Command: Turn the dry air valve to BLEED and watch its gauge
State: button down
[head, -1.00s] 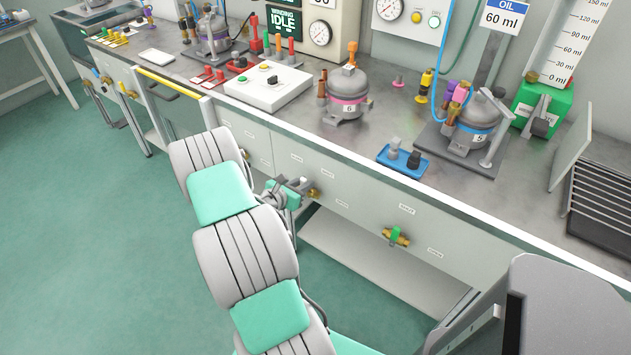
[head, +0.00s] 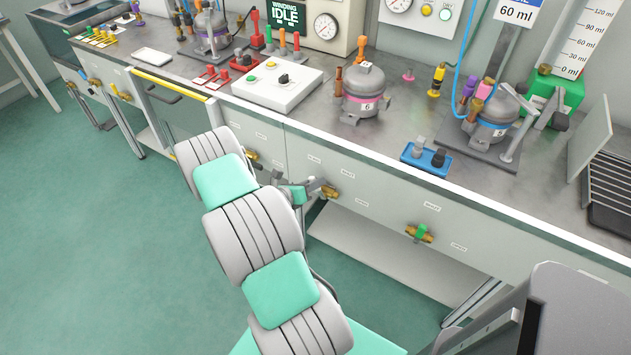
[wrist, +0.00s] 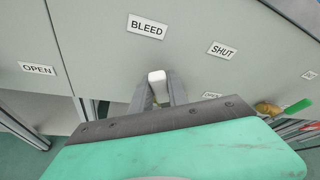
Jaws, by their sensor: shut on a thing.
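My gripper (wrist: 158,90) is shut on a white valve handle (wrist: 157,76), with the white tip showing between its fingers. The handle tip points toward the BLEED label (wrist: 147,26). The OPEN label (wrist: 37,69) is to the left and the SHUT label (wrist: 221,50) to the right. The valve body is hidden behind my gripper in the wrist view. In the head view my gripper (head: 312,189) is at a brass valve fitting (head: 330,192) on the bench front. A dial gauge (head: 399,4) is cut off at the top edge; its reading cannot be told.
A second brass valve with a green handle (head: 420,232) is farther right on the bench front. Above are compressors (head: 364,90), a white control box (head: 275,82) and a blue tray (head: 425,158). Another dial gauge (head: 326,27) hangs at the back. The floor (head: 100,250) at left is clear.

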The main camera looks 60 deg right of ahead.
jog(key=c, duration=1.3)
grip_release()
jog(key=v, duration=0.8)
jog(key=shift+f, duration=0.1)
